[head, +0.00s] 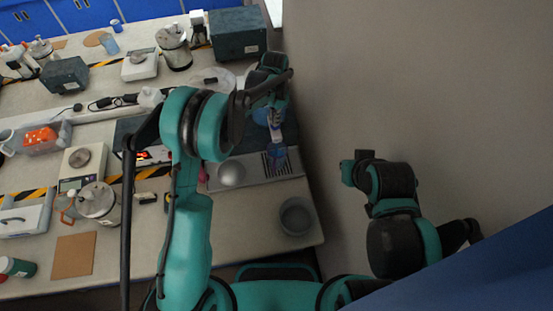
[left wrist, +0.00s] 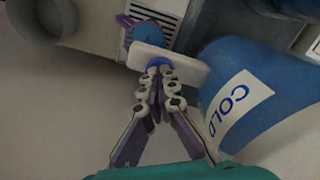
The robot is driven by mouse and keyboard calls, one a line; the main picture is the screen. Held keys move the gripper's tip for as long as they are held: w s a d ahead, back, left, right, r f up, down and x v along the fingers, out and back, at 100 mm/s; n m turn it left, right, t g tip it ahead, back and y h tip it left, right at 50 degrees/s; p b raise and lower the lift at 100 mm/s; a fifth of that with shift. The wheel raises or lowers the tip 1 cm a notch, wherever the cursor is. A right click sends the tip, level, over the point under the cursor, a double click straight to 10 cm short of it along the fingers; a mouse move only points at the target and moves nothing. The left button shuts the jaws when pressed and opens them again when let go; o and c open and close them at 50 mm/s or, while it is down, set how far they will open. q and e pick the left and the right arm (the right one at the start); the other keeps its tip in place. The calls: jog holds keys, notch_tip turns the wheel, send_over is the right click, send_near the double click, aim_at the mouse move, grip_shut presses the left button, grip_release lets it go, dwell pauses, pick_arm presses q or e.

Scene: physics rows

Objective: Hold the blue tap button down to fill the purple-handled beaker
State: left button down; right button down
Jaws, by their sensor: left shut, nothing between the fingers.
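The blue tap button (left wrist: 158,62) sits on the front of a white tap (left wrist: 185,70) beside the blue tank marked COLD (left wrist: 235,95). My left gripper (left wrist: 158,72) is shut and empty, its fingertips at the button and seeming to touch it; whether it is pressed in I cannot tell. The purple-handled beaker (left wrist: 147,32) stands beyond the tap, partly hidden by it, with blue showing inside; the level is unclear. In the head view the beaker (head: 278,156) stands on the drip grate under my left gripper (head: 276,118). My right arm is at the right; its fingers are not visible.
A grey bowl (head: 297,216) stands at the counter's front corner, and a silver dome (head: 231,173) lies left of the grate. A wall (head: 335,110) rises close on the right. Scales, metal pots and boxes crowd the counter to the left.

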dwell(0.3)
pick_arm(q)
jog(key=shift+r+p, duration=1.25)
jog(key=shift+r, duration=1.3)
